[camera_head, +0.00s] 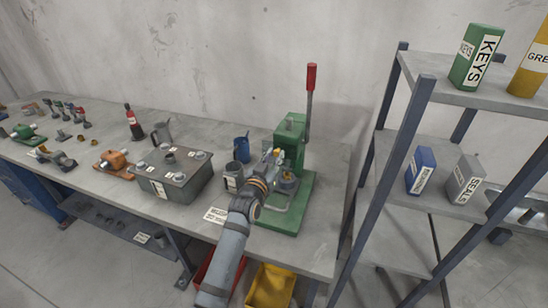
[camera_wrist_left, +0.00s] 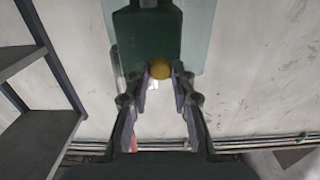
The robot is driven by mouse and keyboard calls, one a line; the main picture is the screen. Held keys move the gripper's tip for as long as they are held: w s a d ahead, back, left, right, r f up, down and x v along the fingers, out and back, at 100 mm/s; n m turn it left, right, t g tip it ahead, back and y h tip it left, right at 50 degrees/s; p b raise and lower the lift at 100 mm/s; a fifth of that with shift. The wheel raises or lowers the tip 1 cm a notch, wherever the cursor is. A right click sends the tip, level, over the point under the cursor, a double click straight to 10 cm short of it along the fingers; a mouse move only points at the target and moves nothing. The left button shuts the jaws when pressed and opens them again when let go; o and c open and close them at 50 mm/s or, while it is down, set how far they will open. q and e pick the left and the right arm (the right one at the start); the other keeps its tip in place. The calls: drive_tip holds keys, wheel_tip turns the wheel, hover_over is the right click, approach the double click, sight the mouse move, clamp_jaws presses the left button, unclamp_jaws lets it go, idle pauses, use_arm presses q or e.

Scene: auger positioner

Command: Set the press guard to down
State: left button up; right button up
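The green press (camera_head: 290,145) stands on the workbench against the wall, its red-handled lever (camera_head: 311,77) pointing up. In the left wrist view a clear, pale pane, the press guard (camera_wrist_left: 198,40), shows around the dark green press body (camera_wrist_left: 148,40). A round yellow knob (camera_wrist_left: 160,68) sits at the guard's lower edge in that view. My left gripper (camera_head: 276,156) is at the front of the press, and its fingertips (camera_wrist_left: 161,72) close in on both sides of the knob. In the head view my gripper and arm hide part of the press front. My right gripper is out of view.
A grey battery-like box (camera_head: 172,178), a blue cup (camera_head: 242,150) and a grey mug (camera_head: 233,178) stand left of the press. A metal shelf (camera_head: 470,95) with labelled boxes rises close on the right. A yellow bin (camera_head: 272,285) sits below the bench edge.

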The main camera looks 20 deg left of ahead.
use_arm(q)
clamp_jaws()
wheel_tip(320, 180, down, 9)
drive_tip(key=b, duration=0.5)
